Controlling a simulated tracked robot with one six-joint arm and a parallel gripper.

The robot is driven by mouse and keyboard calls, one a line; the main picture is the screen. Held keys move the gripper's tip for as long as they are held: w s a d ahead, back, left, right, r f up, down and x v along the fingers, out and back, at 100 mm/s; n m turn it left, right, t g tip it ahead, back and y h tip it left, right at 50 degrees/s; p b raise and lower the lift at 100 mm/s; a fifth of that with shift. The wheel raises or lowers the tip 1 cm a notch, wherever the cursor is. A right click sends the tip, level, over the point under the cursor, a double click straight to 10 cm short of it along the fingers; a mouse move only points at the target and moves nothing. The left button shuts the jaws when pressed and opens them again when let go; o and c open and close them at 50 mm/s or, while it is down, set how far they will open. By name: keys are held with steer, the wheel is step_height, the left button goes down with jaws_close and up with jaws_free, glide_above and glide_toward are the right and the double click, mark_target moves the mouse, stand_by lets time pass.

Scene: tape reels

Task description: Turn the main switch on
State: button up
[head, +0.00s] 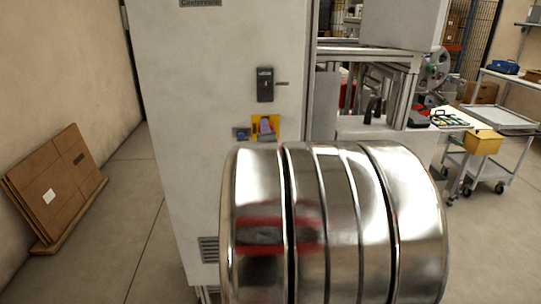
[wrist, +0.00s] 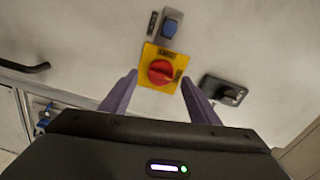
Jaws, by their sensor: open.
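The main switch is a red rotary knob (wrist: 161,71) on a square yellow plate (wrist: 149,78), mounted on a pale cabinet. In the wrist view my gripper (wrist: 160,81) is open, with one purple finger low on each side of the plate. The knob stands between and just beyond the fingertips, and nothing is held. I cannot tell whether either finger touches the plate.
A blue switch (head: 241,134) sits beside the yellow plate, and a black latch (head: 265,84) is above it on the cabinet (head: 210,90). Flat cardboard (head: 60,185) leans at the left wall. A cart (head: 485,160) stands at right. Floor between cabinet and cardboard is clear.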

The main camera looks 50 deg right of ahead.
steer(key=v, duration=1.1)
steer(key=shift+s+a, duration=0.2)
steer(key=shift+s, duration=0.1)
steer(key=shift+w+f, duration=0.1)
